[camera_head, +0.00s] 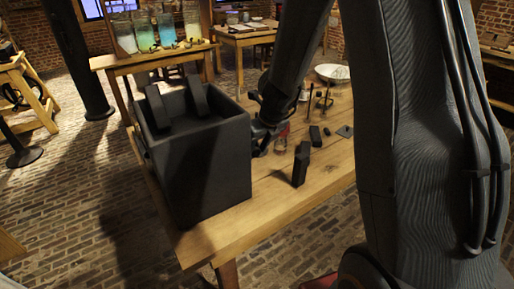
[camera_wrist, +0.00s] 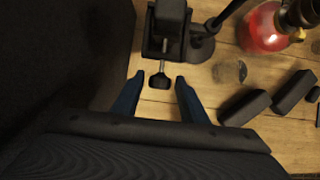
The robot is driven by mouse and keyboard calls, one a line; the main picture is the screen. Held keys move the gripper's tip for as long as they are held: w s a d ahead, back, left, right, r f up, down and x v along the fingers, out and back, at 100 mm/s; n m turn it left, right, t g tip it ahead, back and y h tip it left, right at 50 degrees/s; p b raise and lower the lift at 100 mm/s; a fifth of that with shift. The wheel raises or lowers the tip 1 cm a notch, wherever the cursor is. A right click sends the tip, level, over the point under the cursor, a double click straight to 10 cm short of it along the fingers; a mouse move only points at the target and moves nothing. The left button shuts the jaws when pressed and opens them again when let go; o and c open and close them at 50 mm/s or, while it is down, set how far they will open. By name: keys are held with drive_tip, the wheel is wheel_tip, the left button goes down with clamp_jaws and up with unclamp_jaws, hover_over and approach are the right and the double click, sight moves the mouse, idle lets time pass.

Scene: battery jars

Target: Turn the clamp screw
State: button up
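In the wrist view, the clamp screw (camera_wrist: 159,82) shows as a dark knob on a thin metal shaft below a black clamp body (camera_wrist: 168,14). My gripper (camera_wrist: 160,78) is open, with one blue finger on each side of the knob. Gaps show between the knob and both fingers, so they do not grip it. Whether the fingers are level with the knob in depth is hard to tell. In the head view the screw cannot be made out, and my arm and the box hide most of the gripper.
A large black box (camera_head: 198,160) stands close on the left of the wooden table (camera_head: 240,225). A red glass vessel (camera_wrist: 262,28) is right of the clamp. Dark blocks (camera_wrist: 293,91) lie farther right. A white bowl (camera_head: 332,73) sits at the back.

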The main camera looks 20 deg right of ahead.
drive_tip(key=shift+o, duration=0.3)
drive_tip(key=shift+r, duration=0.1)
drive_tip(key=p+v, duration=0.2)
drive_tip(key=v, duration=0.5)
drive_tip(key=shift+s+r, duration=0.15)
drive_tip(key=shift+r, duration=0.15)
